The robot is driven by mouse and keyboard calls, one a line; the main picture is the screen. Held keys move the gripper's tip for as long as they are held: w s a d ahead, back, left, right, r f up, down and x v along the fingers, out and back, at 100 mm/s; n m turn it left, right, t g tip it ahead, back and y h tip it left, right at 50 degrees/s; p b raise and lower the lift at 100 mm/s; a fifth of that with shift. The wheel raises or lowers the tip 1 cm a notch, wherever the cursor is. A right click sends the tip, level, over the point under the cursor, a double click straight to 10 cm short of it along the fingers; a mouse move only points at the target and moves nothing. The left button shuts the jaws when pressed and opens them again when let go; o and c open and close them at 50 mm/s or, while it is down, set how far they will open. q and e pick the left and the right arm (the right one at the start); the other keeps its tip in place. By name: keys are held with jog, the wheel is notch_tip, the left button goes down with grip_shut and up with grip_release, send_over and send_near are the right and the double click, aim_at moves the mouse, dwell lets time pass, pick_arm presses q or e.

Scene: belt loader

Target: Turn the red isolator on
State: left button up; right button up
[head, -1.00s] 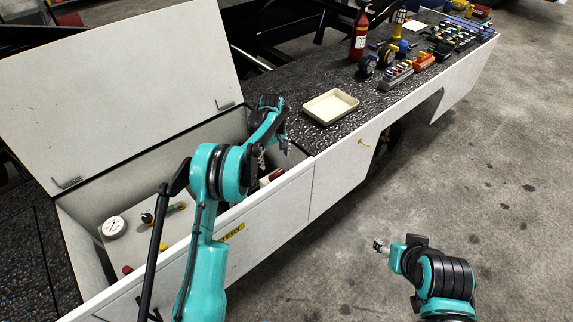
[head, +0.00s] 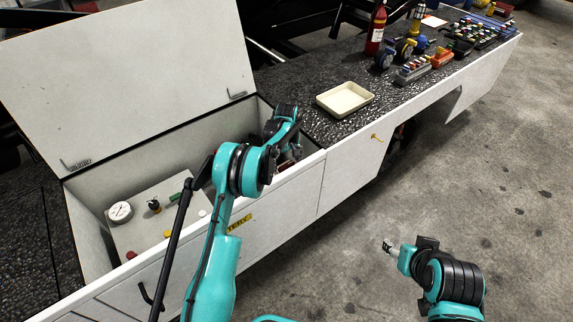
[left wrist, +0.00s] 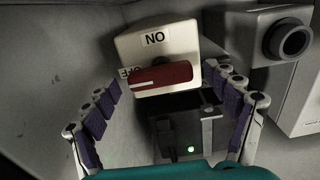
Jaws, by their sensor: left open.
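The isolator (left wrist: 155,42) is a pale box with a red bar handle (left wrist: 160,78) in the left wrist view. The handle lies nearly level across the picture. An ON label, upside down, is above it, and an OFF label, partly hidden, is by its left end. My left gripper (left wrist: 162,82) is open, its purple-padded fingers on either side of the handle with gaps showing. In the head view my left arm hides the isolator and most of that gripper. My right gripper (head: 388,247) is over the floor, too small to read.
The open battery locker (head: 90,181) has a raised white lid (head: 125,75). Inside are a gauge (head: 120,212) and a panel with knobs. A dark unit with a green light (left wrist: 190,149) is below the isolator. A cream tray (head: 345,98) lies on the deck.

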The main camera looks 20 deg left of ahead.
pick_arm(q)
jog(key=c, duration=1.2)
jog(key=shift+o, duration=0.2)
jog(key=shift+m, duration=0.4)
jog(key=m+p, duration=0.1)
jog(key=m, duration=0.2)
jog(key=shift+m, duration=0.4)
jog(key=m, duration=0.4)
jog(key=shift+s+m+p, duration=0.1)
jog(key=shift+m+p, duration=0.2)
jog(key=m, duration=0.8)
jog(key=shift+m+p, duration=0.3)
